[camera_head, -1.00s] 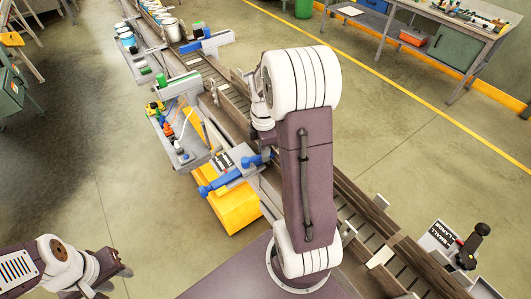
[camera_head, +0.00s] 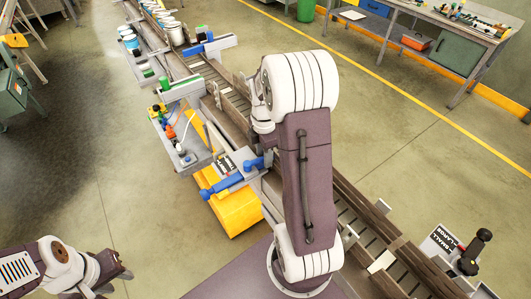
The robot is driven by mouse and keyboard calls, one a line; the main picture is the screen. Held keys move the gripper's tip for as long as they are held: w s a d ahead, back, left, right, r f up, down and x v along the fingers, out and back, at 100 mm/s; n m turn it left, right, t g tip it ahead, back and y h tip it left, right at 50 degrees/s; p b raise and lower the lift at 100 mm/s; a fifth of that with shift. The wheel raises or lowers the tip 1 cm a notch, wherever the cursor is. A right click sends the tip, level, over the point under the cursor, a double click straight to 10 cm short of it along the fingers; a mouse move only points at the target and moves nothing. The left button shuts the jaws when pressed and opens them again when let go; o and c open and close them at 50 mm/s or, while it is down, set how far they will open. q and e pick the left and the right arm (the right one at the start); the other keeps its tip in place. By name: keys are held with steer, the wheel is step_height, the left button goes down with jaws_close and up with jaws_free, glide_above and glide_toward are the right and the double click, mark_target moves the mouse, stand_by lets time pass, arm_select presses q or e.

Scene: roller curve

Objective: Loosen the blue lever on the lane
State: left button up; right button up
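The blue lever (camera_head: 222,186) sits beside a small grey plate with a dark label on the near side of the roller lane (camera_head: 345,200), above a yellow box. A second blue piece (camera_head: 254,163) shows on the other side of the plate, close to my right arm. My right arm rises at the centre and bends over the lane. Its large white elbow and dark link hide its gripper and part of the lane, so contact with the lever cannot be seen. My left gripper (camera_head: 122,268) is low at the left, far from the lever, touching nothing visible; its finger gap is unclear.
A grey tray (camera_head: 190,160) with small coloured items stands left of the lever, above the yellow box (camera_head: 237,211). A blue bar (camera_head: 210,45) and a green piece (camera_head: 163,82) lie further up the lane. A black-knobbed lever (camera_head: 474,250) stands at right. Open floor lies left.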

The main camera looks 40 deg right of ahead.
mark_target(262, 157)
steer(key=shift+w+a+r, duration=0.1)
steer(key=shift+w+a, duration=0.05)
steer(key=shift+w, duration=0.05)
steer(key=shift+r, duration=0.3)
step_height(262, 157, up, 8)
steer(key=b, duration=0.1)
steer(key=shift+r, duration=0.25)
steer(key=shift+f, duration=0.1)
